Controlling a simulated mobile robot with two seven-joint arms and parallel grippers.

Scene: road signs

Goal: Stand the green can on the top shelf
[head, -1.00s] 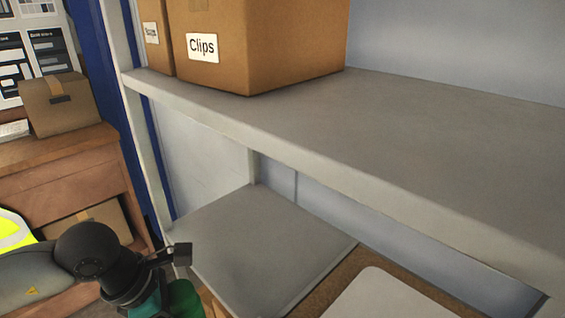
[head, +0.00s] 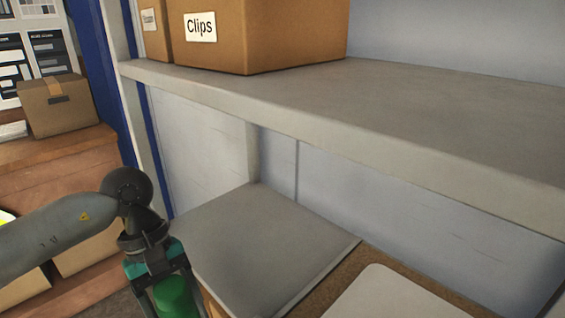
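The green can (head: 173,297) is at the bottom left of the head view, partly cut off by the lower edge. My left gripper (head: 171,290) points down with its fingers on either side of the can and appears shut on it. The can's lower part is out of view. The grey top shelf (head: 400,108) runs across the upper right, above and beyond the gripper. My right gripper is not in view.
Cardboard boxes, one labelled Clips (head: 265,35), stand on the left part of the top shelf; its middle and right are bare. A lower grey panel (head: 260,240) lies beneath. A pale upright post (head: 140,120) edges the left. A cardboard box (head: 58,105) sits on the wooden cabinet.

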